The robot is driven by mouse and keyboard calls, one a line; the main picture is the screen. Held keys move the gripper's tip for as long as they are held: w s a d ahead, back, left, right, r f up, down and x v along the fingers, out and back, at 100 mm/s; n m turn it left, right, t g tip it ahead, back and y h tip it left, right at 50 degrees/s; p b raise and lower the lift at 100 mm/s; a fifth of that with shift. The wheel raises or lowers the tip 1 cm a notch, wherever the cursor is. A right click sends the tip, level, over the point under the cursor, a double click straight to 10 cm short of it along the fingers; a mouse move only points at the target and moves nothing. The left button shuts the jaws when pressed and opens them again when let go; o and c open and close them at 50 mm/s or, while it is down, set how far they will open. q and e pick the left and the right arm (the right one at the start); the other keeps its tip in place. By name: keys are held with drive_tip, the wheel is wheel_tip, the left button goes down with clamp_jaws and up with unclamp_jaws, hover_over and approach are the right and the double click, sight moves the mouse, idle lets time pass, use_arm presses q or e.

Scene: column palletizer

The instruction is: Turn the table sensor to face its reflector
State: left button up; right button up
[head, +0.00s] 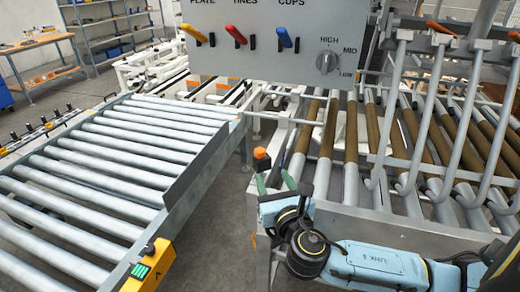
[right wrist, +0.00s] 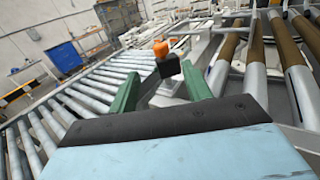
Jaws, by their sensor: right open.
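A small sensor with an orange cap and a dark body (head: 261,158) stands at the front left corner of the right-hand roller table. It also shows in the right wrist view (right wrist: 167,65), just beyond the fingertips and between them in the picture. My right gripper (head: 276,181) is open, its green fingers spread just in front of and below the sensor. In the right wrist view the gripper (right wrist: 162,90) is empty; I cannot tell whether a finger touches the sensor. I cannot make out the reflector. My left gripper is not in view.
A grey roller conveyor (head: 118,150) fills the left, with a yellow box with a green display (head: 148,265) on its near edge. The roller table (head: 345,140) with curved grey forks (head: 420,115) is at right. A lever panel (head: 275,38) hangs above. A floor gap separates conveyor and table.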

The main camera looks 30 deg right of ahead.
sight(264, 153)
drive_tip(key=x, duration=1.3)
drive_tip(key=shift+c, duration=0.4)
drive_tip(key=c, duration=0.9)
drive_tip(key=shift+d+n+y+p, duration=0.1)
drive_tip(key=shift+n+y+p, duration=0.45)
drive_tip(key=shift+y, duration=0.35)
drive_tip(key=shift+o, duration=0.2)
drive_tip(key=shift+n+t+y+b, duration=0.35)
drive_tip(key=shift+n+y, duration=0.5)
drive_tip(key=shift+y, duration=0.35)
drive_tip(key=n+y+b, duration=0.1)
drive_tip(key=n+y, duration=0.1)
drive_tip(key=y, duration=0.1)
drive_tip(key=shift+f+y+b, duration=0.15)
drive_tip(key=shift+y+b, duration=0.15)
drive_tip(key=shift+b, duration=0.05)
drive_tip(key=shift+n+y, duration=0.4)
